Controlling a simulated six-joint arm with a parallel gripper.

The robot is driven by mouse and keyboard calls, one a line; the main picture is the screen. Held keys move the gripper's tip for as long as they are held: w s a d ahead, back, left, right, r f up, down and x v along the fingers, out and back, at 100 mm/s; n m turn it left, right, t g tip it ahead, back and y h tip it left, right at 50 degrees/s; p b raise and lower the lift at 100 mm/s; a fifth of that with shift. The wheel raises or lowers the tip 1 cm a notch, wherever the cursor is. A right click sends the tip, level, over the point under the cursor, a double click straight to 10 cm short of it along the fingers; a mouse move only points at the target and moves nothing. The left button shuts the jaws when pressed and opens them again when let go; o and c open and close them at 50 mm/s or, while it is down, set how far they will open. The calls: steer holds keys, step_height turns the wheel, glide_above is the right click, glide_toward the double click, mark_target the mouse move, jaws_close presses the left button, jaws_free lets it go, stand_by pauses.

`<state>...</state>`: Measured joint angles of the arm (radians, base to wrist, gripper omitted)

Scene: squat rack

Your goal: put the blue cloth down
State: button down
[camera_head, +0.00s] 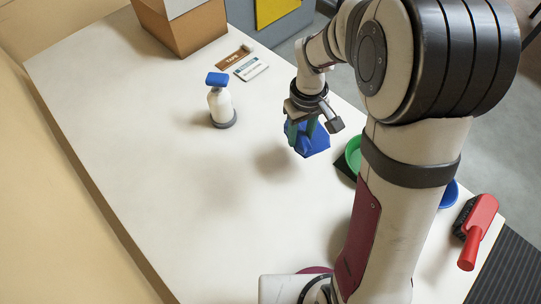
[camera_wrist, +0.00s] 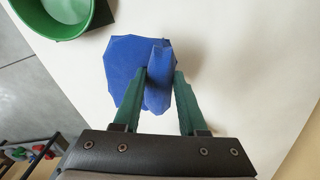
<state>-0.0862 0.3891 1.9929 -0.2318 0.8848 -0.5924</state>
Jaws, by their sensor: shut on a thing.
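The blue cloth (camera_head: 313,143) hangs from my gripper (camera_head: 301,124) over the right part of the white table (camera_head: 140,130). In the wrist view the cloth (camera_wrist: 124,70) is bunched between the two green fingers of my gripper (camera_wrist: 161,78). The fingers are shut on a raised fold, and the rest of the cloth spreads to the left. A soft shadow lies on the table to the left of the cloth, so it appears held above the surface. Part of the cloth is hidden behind the fingers in the head view.
A spray bottle with a blue top (camera_head: 220,101) stands left of my gripper. A green bowl (camera_head: 354,154) is close on the right, partly behind my arm. A red brush (camera_head: 476,230) lies near the right edge. A cardboard box (camera_head: 190,28) stands at the back. The table's middle is clear.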

steer(key=s+n, duration=0.4)
steer(key=s, duration=0.2)
steer(key=a+f, duration=0.2)
steer(key=a, duration=0.1)
steer(key=w+a+f, duration=0.1)
steer(key=a+f, duration=0.1)
steer(key=a, duration=0.2)
steer(key=a+f, duration=0.2)
steer(key=a, duration=0.1)
steer(key=shift+w+a, duration=0.15)
steer(key=shift+w, duration=0.05)
steer(key=shift+w+a+f, duration=0.1)
steer(key=shift+f, duration=0.95)
steer(key=shift+a+f, duration=0.1)
steer(key=shift+f, duration=0.95)
steer(key=shift+f, duration=0.1)
steer(key=shift+c, duration=2.3)
jaws_free()
